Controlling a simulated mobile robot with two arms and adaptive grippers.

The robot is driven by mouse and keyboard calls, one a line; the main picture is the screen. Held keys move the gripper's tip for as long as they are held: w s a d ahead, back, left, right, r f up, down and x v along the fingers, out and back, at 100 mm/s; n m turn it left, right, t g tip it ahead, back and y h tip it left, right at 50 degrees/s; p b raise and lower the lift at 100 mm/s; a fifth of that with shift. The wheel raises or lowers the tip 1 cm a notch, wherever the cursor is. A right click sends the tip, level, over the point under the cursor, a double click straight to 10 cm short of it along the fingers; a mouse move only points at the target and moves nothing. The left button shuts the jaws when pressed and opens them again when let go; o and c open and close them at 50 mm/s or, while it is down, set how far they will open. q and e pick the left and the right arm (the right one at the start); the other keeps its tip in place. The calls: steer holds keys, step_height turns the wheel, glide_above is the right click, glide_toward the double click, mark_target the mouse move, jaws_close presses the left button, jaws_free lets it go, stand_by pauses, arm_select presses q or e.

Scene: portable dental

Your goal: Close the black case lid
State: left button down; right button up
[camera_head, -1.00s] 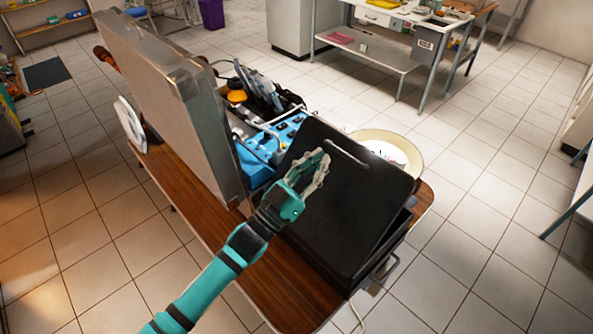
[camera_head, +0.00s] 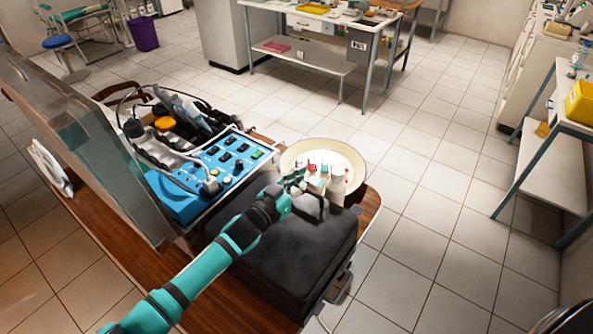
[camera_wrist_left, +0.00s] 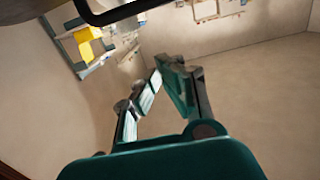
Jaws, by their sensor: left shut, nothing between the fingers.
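The black case (camera_head: 310,262) lies on the wooden table. Its lid (camera_head: 275,245) now looks down over the base; I cannot tell whether it is fully seated. My left gripper (camera_head: 294,180) is shut and empty at the case's far edge, beside the black handle (camera_head: 321,208). My forearm crosses above the lid and hides part of it. In the left wrist view the shut fingers (camera_wrist_left: 168,75) hold nothing, and a dark bar-like loop (camera_wrist_left: 112,14) shows at the top. My right gripper is not seen.
A blue control unit (camera_head: 225,168) with cables stands left of the case, in a large open silver case (camera_head: 90,150). A round cream dish (camera_head: 352,160) with small bottles sits just beyond the black case.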

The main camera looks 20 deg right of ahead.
mark_target(304, 200)
arm_select(q)
steer(key=f, duration=0.1)
steer(key=d+f+y, duration=0.1)
steer(key=shift+w+f+g, duration=0.3)
steer(key=shift+w+g, duration=0.05)
steer(key=shift+g, duration=0.05)
steer(key=shift+w+d+f+y, duration=0.15)
steer(key=shift+d+f+y, duration=0.15)
steer(key=shift+f, duration=0.35)
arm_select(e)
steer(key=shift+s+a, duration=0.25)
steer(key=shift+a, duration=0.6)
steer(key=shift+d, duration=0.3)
arm_select(q)
steer(key=shift+r, duration=0.15)
steer(key=shift+r+p, duration=0.3)
steer(key=shift+p, duration=0.05)
steer(key=s+a+r+p, duration=0.2)
steer(key=s+a+r, duration=0.3)
steer(key=a+r, duration=0.2)
steer(key=shift+s+a+r, duration=0.15)
steer(key=shift+a+r, duration=0.15)
steer(key=shift+r, duration=0.5)
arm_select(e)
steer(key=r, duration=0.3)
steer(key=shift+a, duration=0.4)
